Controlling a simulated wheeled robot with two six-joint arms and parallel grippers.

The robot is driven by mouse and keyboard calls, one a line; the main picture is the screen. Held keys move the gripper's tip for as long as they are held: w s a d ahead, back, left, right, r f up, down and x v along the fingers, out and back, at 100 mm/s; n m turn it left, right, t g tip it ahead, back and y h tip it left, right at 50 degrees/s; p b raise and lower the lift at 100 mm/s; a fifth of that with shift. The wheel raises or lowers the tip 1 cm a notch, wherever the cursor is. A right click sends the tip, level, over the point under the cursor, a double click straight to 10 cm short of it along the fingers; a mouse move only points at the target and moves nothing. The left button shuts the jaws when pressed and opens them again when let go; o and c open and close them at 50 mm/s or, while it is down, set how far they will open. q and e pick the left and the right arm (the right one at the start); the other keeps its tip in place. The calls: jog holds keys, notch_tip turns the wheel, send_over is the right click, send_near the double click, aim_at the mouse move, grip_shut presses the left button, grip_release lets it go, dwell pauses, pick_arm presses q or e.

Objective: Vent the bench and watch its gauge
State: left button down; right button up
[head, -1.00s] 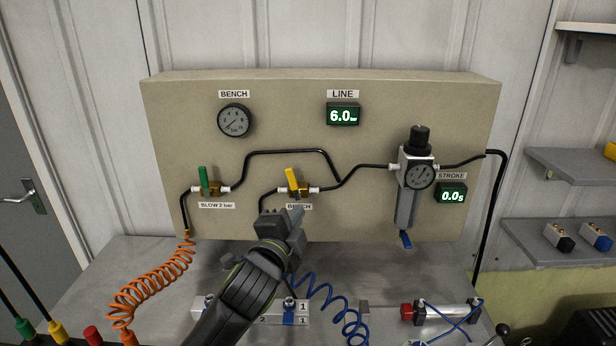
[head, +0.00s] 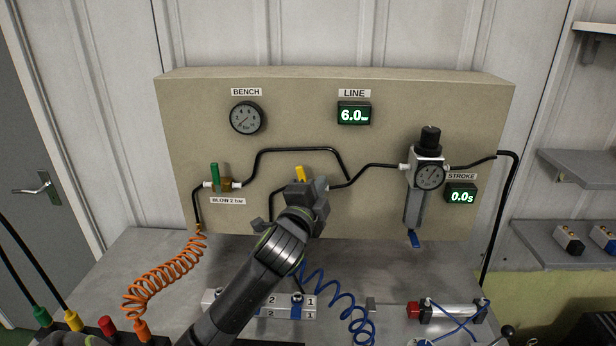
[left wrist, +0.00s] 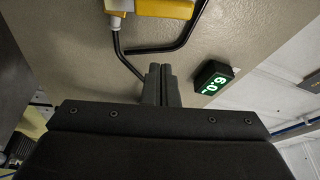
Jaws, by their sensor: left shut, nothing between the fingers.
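The round BENCH gauge (head: 246,118) is at the upper left of the panel; its needle points to the low end of the scale. The yellow valve handle (head: 300,173) stands up just behind my left gripper (head: 310,192), which hides the valve body and its label. In the left wrist view the yellow handle (left wrist: 165,8) is at the top edge, beyond the fingertips (left wrist: 160,70). The fingers are together and empty; I cannot tell if they touch the valve. My right gripper is not in view.
The LINE display (head: 354,113) reads 6.0. A green valve handle (head: 215,176) stands upright left of the yellow one. A regulator (head: 428,165) and STROKE display (head: 461,193), reading 0.0, are at the right.

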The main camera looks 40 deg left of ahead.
aim_at(302, 177)
pick_arm(q)
jog(key=a, duration=0.1)
jog(key=w+a+p, duration=0.1)
jog(key=a+p, duration=0.1)
jog(key=a, duration=0.1)
jog(key=shift+w+a+f, duration=0.1)
jog(key=shift+w+f, duration=0.25)
jog(key=shift+w, duration=0.1)
